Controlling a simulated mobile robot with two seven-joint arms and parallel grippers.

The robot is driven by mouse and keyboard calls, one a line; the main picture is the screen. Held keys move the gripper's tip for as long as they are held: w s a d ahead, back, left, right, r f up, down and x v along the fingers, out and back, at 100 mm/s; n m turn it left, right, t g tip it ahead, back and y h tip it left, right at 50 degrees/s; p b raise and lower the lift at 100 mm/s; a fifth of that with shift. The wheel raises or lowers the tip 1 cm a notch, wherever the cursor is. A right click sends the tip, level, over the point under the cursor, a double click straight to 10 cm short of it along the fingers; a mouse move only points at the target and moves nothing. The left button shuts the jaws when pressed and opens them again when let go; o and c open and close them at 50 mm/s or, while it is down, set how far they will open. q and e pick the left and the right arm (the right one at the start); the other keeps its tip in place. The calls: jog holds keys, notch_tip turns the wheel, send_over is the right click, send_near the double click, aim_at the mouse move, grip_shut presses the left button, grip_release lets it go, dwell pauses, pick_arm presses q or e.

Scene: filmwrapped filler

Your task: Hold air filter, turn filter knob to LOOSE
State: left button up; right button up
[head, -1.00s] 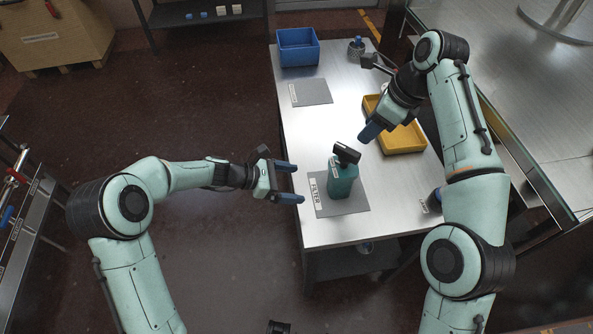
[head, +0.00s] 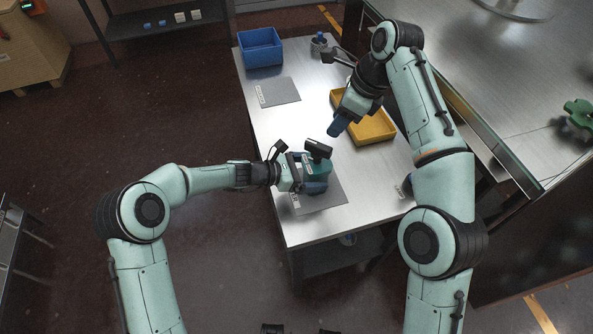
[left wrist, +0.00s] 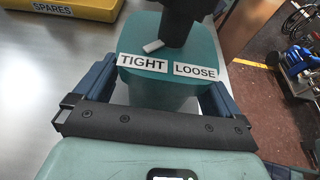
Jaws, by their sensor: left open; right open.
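The teal air filter (head: 319,176) stands upright on a grey mat (head: 334,197) near the table's front left corner. Its black knob (head: 318,148) is on top and also shows in the left wrist view (left wrist: 178,24). There a white pointer (left wrist: 152,46) on the knob sits above the TIGHT label (left wrist: 143,62), away from the LOOSE label (left wrist: 196,71). My left gripper (head: 307,172) is open, with its blue fingers on both sides of the filter body; contact cannot be told. My right gripper (head: 338,125) is open and empty above the table, behind and right of the knob.
A yellow SPARES tray (head: 373,136) lies right of my right gripper. A blue bin (head: 260,47) and another grey mat (head: 278,92) are at the table's far left. A small container (head: 319,42) stands at the back. The table between the mats is clear.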

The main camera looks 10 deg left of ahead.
pick_arm(q)
jog(key=shift+w+d+f, duration=0.25)
jog(key=shift+d, duration=0.35)
jog(key=c, duration=1.2)
jog(key=shift+c, duration=0.2)
